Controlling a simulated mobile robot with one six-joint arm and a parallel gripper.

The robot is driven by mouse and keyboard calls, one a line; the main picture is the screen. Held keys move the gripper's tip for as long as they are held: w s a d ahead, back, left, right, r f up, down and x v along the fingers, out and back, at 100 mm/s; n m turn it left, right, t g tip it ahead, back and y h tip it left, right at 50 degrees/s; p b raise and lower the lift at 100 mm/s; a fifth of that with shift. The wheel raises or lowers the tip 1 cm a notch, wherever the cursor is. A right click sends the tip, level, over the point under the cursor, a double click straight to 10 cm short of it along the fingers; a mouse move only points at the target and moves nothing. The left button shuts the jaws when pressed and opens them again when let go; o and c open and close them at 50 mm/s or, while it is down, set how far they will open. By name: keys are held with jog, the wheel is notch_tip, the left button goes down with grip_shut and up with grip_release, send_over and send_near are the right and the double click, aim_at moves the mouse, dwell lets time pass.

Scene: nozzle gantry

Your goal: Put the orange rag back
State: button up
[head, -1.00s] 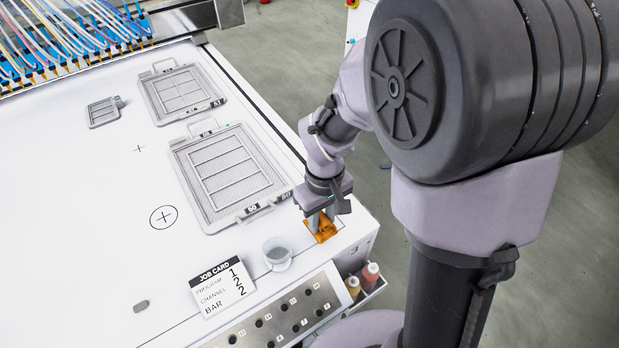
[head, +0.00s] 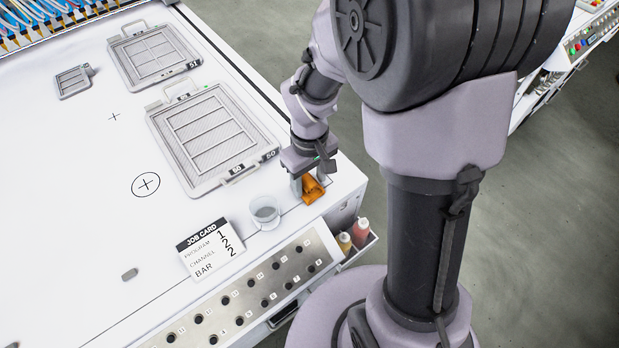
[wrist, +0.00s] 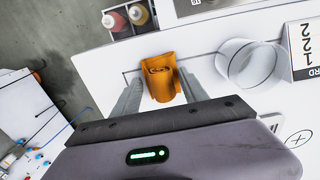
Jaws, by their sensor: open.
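The orange rag (head: 312,190) sits folded or bunched on the white table top near its front right corner, beside the clear cup. It also shows in the wrist view (wrist: 160,80), with a dark ring-like mark on it. My gripper (head: 309,187) points down over the rag with its jaws open. In the wrist view the two fingers of my gripper (wrist: 161,74) stand on either side of the rag, with the rag between them. Whether the fingers touch it cannot be told. Thin dark lines on the table run beside the rag.
The clear cup (head: 265,209) stands close left of the rag. The job card (head: 210,248) lies further left. Two bottles (head: 352,237) stand in a holder below the front edge. A framed mesh tray (head: 211,137) lies behind. The table's left middle is mostly clear.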

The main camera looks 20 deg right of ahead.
aim_at(309, 179)
notch_tip(309, 179, up, 12)
jog(key=p, duration=0.6)
jog(key=s+a+r+m+t+y, duration=0.1)
jog(key=s+a+r+m+t, duration=0.1)
jog(key=s+r, duration=0.4)
jog(key=s+a+r+m+t+y, duration=0.1)
jog(key=s+a+r+m+t, duration=0.1)
jog(key=s+r+m, duration=0.4)
jog(key=shift+s+r+t, duration=0.35)
jog(key=shift+r+t, duration=0.35)
jog(key=shift+t, duration=0.2)
